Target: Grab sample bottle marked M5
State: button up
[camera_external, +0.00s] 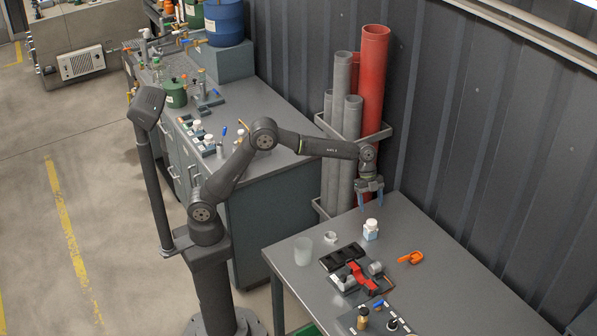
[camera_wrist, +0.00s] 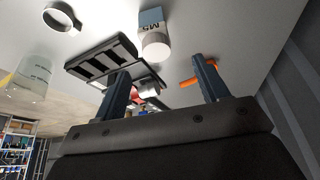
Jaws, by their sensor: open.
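The sample bottle marked M5 (camera_external: 371,230) is small, with a white cap and a blue and white label. It stands upright on the near grey table, beside the black rack. In the wrist view the bottle (camera_wrist: 154,33) is at the upper middle, with "M5" readable on it, beyond the fingers. My gripper (camera_external: 370,203) points down above the table, just above and behind the bottle in the external view. In the wrist view my gripper (camera_wrist: 160,75) has its two blue fingers wide apart with nothing between them. The fingers and the bottle are apart.
Grey and red pipes (camera_external: 372,75) stand behind the arm. The table's right part is clear.

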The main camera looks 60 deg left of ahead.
aim_at(372, 229)
jog(key=x, duration=0.6)
jog(key=shift+d+f, duration=0.15)
jog(key=shift+f, duration=0.25)
jog(key=shift+s+a+x, duration=0.1)
jog(key=shift+s+x, duration=0.05)
jog(key=shift+x, duration=1.2)
jog(key=shift+s+a+x, duration=0.1)
jog(key=shift+s+x, duration=0.05)
jog(key=shift+x, duration=1.15)
jog(key=shift+c, duration=0.5)
jog(key=c, duration=1)
